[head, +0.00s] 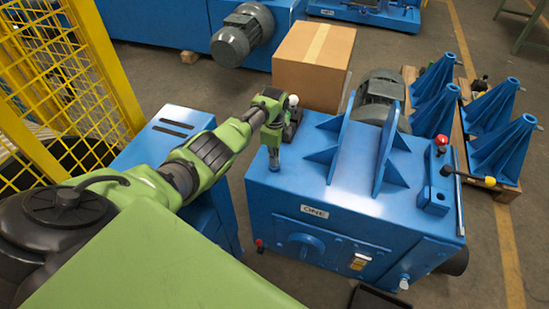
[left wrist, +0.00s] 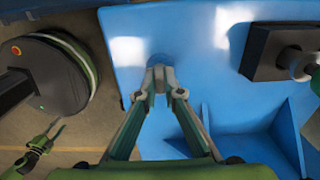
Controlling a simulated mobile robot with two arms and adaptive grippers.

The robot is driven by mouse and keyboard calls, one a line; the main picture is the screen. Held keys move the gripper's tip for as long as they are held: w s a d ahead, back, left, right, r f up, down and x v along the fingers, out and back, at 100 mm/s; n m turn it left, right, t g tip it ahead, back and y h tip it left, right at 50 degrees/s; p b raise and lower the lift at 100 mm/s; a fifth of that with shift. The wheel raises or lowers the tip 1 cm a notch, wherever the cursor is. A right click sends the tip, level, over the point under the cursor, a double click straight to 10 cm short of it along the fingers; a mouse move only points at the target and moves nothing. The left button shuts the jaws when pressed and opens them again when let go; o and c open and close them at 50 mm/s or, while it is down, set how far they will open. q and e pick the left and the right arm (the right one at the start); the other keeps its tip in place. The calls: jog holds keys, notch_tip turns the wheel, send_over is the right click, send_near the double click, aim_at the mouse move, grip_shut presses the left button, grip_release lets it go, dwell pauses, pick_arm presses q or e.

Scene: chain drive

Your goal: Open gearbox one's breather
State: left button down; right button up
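The blue gearbox one (head: 300,232), with a plate reading ONE, stands right of my left arm. My left gripper (head: 273,160) points down at the near left corner of its top. In the left wrist view my left gripper (left wrist: 160,76) has its fingertips drawn together over the blue top; I cannot tell whether anything small is between them. A dark block with a pale ball knob (head: 293,101) sits on the top just behind the gripper. I cannot clearly make out the breather. A small green shape at the wrist view's lower left looks like my right gripper (left wrist: 36,150).
Upright blue ribs (head: 385,148) and a grey motor (head: 380,97) stand right of the gripper. A cardboard box (head: 314,62) is behind. A red knob (head: 441,141) is on the gearbox's right side. A yellow fence (head: 65,70) stands at left.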

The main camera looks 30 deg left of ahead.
jog(key=shift+w+d, duration=0.1)
jog(key=shift+d, duration=0.3)
